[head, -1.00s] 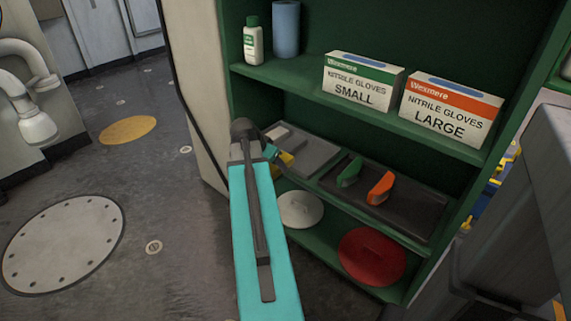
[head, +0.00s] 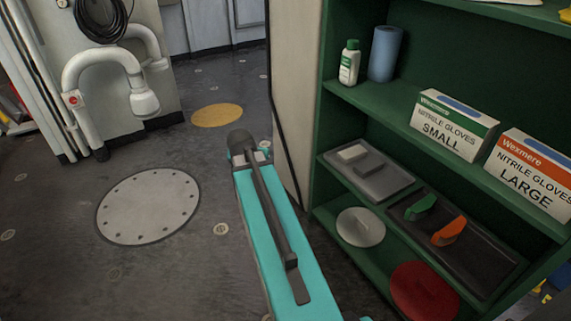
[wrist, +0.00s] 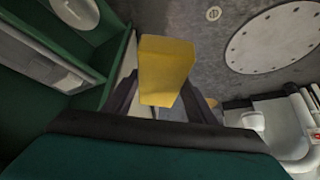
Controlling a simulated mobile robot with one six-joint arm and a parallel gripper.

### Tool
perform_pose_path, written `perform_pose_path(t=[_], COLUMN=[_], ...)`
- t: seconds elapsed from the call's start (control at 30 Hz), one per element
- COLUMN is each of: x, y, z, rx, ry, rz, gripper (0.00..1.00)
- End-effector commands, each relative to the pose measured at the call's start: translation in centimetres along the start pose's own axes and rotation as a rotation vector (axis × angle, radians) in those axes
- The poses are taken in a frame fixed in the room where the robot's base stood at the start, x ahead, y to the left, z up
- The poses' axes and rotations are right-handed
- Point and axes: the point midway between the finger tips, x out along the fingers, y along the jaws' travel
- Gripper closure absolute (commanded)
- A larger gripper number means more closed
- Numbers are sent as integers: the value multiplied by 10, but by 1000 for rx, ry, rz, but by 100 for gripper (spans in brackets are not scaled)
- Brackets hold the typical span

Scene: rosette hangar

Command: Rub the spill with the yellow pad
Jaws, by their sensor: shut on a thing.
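The yellow pad (wrist: 167,62) is a block held between the dark fingers of my gripper (wrist: 163,92) in the wrist view, clear of the shelf and over the grey floor. In the head view my turquoise arm hides the gripper and the pad. A flat ochre round patch (head: 217,115) lies on the floor beyond my arm; I cannot tell whether it is the spill. No other clear spill shows.
The green shelf unit (head: 345,100) stands at right, holding glove boxes (head: 452,125), a bottle (head: 349,63), trays (head: 368,170) and discs. A round floor plate (head: 148,207) lies at left, with white pipes (head: 110,75) behind. Open floor lies between.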

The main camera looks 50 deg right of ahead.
Motion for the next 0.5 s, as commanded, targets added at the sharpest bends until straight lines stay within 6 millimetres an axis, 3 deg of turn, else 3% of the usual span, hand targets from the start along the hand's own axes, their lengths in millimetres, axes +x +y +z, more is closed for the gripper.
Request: perform_pose_path(t=[0.1, 0.5], x=[-25, -100], y=[-44, -173], z=[7, 52], rx=[-98, -411], ry=[0, -1], rz=[-63, -265], gripper=[67, 67])
